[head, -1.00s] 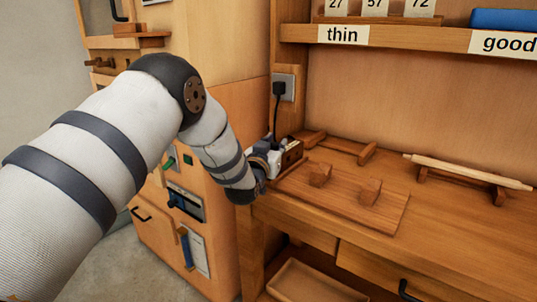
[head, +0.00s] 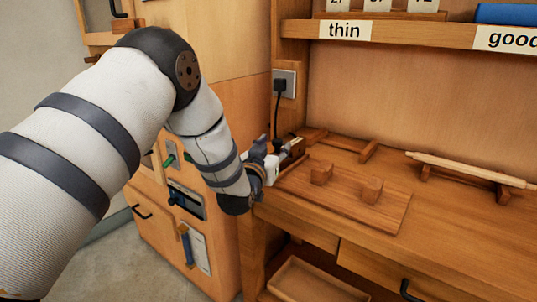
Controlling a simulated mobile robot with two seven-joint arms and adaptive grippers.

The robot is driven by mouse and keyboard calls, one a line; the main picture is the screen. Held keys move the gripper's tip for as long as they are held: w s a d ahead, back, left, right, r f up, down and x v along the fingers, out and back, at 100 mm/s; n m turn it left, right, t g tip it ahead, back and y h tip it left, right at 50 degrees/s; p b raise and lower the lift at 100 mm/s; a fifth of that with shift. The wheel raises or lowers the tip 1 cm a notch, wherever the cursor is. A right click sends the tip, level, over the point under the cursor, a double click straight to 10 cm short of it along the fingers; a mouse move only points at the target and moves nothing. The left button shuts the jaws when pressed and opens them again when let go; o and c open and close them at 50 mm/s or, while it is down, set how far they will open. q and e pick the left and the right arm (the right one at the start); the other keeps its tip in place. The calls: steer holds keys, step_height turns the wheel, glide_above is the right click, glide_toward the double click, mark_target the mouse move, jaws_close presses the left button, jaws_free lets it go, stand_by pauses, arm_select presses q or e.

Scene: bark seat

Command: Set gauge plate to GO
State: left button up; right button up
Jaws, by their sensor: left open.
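My left gripper (head: 286,152) is open at the left end of the workbench, by the back-left corner of the wooden board. It is small and partly hidden by its own wrist, and I cannot tell whether it touches anything. A small brown part (head: 293,158) shows at its fingers. I cannot make out a gauge plate or a GO mark. A dark slotted plate (head: 187,201) with a blue piece is on the cabinet front, left of the bench, below my left forearm. My right gripper is not in view.
A wooden board with two blocks (head: 321,172) lies on the bench. A pale rod (head: 470,170) rests on a wooden stand at the right. A black plug (head: 279,85) and cord hang behind my gripper. A shelf labelled thin (head: 345,30) and good runs above. The bench front is clear.

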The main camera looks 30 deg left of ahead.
arm_select(q)
steer(key=v, duration=0.7)
steer(key=shift+s, duration=0.2)
steer(key=s+d+f+g+h+p, duration=0.1)
steer(key=s+d+f+g, duration=0.1)
steer(key=s+f+g, duration=0.4)
steer(key=s+d+f+m+g+h, duration=0.1)
steer(key=s+d+f, duration=0.2)
steer(key=s+f, duration=0.65)
steer(key=s+d+f+g+h+p, duration=0.15)
steer(key=s+f+g, duration=0.3)
steer(key=f, duration=0.55)
steer(key=s+d+f+g, duration=0.1)
steer(key=s+g, duration=0.2)
steer(key=s, duration=0.7)
steer(key=s+d+f+g, duration=0.1)
steer(key=s+d+g, duration=0.1)
steer(key=s, duration=0.7)
steer(key=s+d+f+m+g, duration=0.1)
steer(key=s+d+f+g, duration=0.1)
steer(key=s, duration=0.8)
steer(key=shift+s+g, duration=0.4)
steer(key=shift+g, duration=0.45)
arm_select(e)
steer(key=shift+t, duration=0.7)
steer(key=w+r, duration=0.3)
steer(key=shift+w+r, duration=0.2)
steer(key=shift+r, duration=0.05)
